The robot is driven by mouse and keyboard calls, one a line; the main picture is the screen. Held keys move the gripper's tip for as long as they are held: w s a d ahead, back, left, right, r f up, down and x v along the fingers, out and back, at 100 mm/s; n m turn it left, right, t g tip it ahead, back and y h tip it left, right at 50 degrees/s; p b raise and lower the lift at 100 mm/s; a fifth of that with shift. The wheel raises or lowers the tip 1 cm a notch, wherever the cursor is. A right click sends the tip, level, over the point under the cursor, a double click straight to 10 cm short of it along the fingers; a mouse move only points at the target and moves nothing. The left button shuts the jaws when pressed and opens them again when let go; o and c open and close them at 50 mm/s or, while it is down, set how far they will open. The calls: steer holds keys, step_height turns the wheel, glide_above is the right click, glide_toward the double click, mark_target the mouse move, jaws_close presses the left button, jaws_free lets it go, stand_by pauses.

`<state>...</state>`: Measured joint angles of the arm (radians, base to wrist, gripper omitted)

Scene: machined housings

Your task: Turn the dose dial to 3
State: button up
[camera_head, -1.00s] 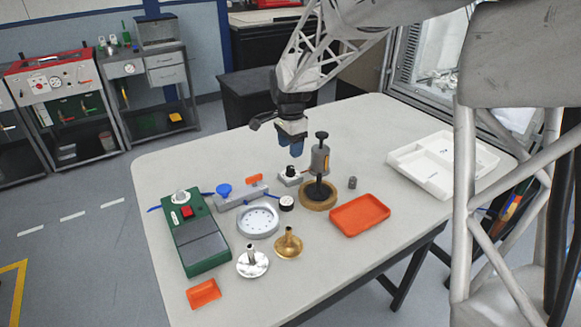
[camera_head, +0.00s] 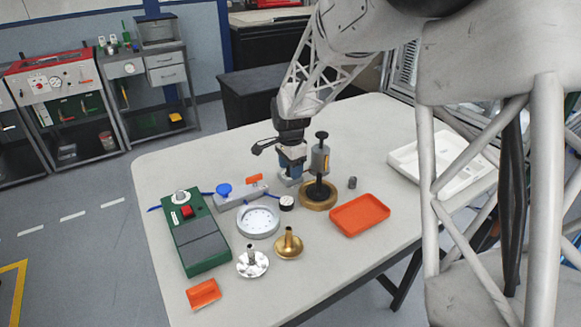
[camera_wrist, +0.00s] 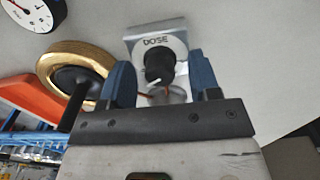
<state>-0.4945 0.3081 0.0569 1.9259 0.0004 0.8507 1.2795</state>
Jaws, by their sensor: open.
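The dose dial (camera_wrist: 160,66) shows in the wrist view as a black knob with a white pointer line, on a light plate marked "DOSE" (camera_wrist: 156,42). The pointer line slants toward the lower left; I cannot read the scale numbers. My gripper (camera_wrist: 162,78) is open, with one blue finger on each side of the knob and gaps visible between fingers and knob. In the head view, my gripper (camera_head: 291,172) points down over the dial's grey base (camera_head: 289,182), and the knob is hidden behind it.
A grey plunger cylinder (camera_head: 320,158) on a brass ring (camera_head: 318,203) stands close on the right. A gauge (camera_head: 287,203), a blue knob (camera_head: 224,190) and a round silver dish (camera_head: 258,222) are nearby. An orange tray (camera_head: 360,214) lies to the front right.

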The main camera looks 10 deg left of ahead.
steer(key=shift+c, duration=0.2)
steer(key=c, duration=0.9)
